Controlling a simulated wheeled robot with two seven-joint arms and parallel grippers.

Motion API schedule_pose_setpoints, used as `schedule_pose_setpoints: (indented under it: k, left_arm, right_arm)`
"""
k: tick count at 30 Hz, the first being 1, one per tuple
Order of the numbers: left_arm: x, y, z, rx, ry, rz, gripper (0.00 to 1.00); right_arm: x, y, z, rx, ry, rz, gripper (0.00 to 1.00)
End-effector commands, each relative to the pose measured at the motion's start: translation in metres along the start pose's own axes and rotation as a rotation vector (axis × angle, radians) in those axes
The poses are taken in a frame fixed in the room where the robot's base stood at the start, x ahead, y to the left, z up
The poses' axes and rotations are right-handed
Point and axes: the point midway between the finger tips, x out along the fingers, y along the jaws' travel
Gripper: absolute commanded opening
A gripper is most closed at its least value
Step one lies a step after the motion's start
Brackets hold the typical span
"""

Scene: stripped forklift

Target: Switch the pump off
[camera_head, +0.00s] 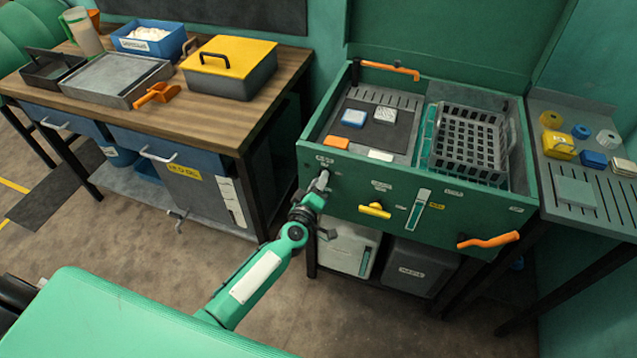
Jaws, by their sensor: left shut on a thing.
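The green parts washer (420,205) stands right of centre with its lid up. My left gripper (319,183) is at the upper left of its front panel. It is shut on a small control there, which I take to be the pump switch; the fingers hide most of it, so its position cannot be told. My right gripper is not in view.
A yellow handle (375,210), a level gauge (416,212) and an orange lever (488,240) are on the same panel. A wooden workbench (215,115) stands left; a grey side shelf (590,190) is right.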

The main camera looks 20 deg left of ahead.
Motion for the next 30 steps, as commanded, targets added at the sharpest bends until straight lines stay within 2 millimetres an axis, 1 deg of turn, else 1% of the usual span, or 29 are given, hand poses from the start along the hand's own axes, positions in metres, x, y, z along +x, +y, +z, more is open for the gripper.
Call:
schedule_pose_setpoints:
  k: [6,12,15,21,30]
  left_arm:
    - [-0.001,-0.003,0.001,-0.203,0.001,-0.002,0.15]
    - [-0.001,-0.004,0.002,-0.361,0.000,-0.002,0.15]
    - [-0.001,-0.004,0.002,-0.426,0.000,-0.002,0.15]
    - [-0.001,-0.004,0.002,-0.519,0.000,-0.002,0.15]
    - [-0.001,-0.004,0.001,-0.573,0.000,-0.002,0.15]
  right_arm:
    - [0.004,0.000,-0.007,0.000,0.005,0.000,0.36]
    - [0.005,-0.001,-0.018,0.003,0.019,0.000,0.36]
    - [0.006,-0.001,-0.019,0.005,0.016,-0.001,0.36]
    - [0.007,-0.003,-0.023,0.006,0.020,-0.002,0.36]
    - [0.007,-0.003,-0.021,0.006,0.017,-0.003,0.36]
